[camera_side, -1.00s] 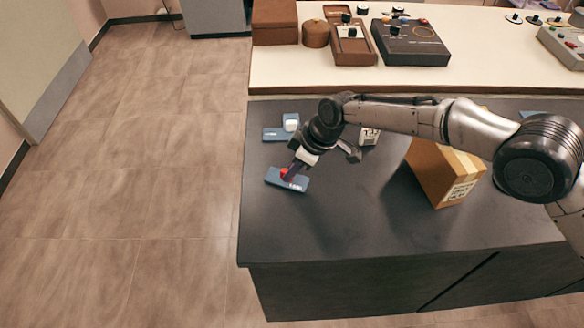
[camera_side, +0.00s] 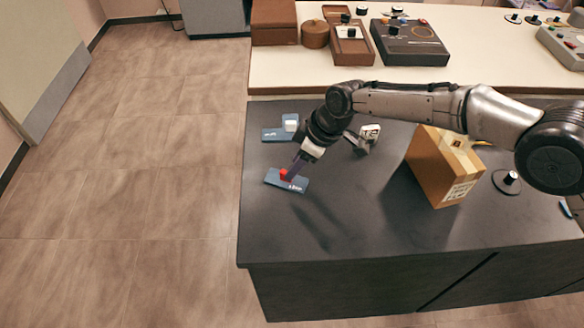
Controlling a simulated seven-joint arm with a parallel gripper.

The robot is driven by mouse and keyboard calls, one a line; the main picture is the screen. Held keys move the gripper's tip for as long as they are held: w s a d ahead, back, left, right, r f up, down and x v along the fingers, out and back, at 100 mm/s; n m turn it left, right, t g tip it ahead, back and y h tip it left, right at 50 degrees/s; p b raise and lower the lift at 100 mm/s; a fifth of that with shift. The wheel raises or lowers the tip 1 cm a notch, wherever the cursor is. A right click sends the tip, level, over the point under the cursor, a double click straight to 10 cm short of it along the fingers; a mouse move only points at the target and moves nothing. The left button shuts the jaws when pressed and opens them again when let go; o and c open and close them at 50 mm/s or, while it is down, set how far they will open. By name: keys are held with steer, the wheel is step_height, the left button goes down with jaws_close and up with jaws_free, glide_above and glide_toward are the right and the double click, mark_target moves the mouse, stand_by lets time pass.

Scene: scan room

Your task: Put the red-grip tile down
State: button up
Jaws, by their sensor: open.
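The red-grip tile is a flat blue-grey tile (camera_side: 297,186) with white lettering. It lies on the dark bench top near its left edge, and its small red grip (camera_side: 285,174) stands up on it. My gripper (camera_side: 292,168) is open and slants down from the upper right, with its fingertips right at the red grip. I cannot tell whether the fingers touch the grip. A second blue-grey tile with a white grip (camera_side: 291,124) lies farther back on the bench.
The front of the dark bench (camera_side: 330,225) is clear. A pale counter (camera_side: 300,75) is behind.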

steer(key=v, duration=0.9)
steer(key=s+d+r+m+t, duration=0.1)
steer(key=s+d+r+m, duration=0.15)
steer(key=d+r, duration=0.5)
steer(key=s+d+r+m+h, duration=0.1)
steer(key=s+d+r+m, duration=0.2)
steer(key=d, duration=0.7)
steer(key=s+d+r+m+t, duration=0.1)
steer(key=s+d+r, duration=0.1)
steer(key=d+r, duration=0.6)
steer(key=s+d+f+m+t+h, duration=0.1)
steer(key=s+d+f+m, duration=0.1)
steer(key=s+d, duration=0.7)
steer(key=s+d+f+m+h, duration=0.2)
steer(key=s+d+m, duration=0.3)
steer(key=s+d, duration=0.4)
steer(key=s+f, duration=0.1)
steer(key=s, duration=0.4)
steer(key=shift+s+f+t, duration=0.2)
steer(key=shift+s+t, duration=0.1)
steer(key=shift+t, duration=0.1)
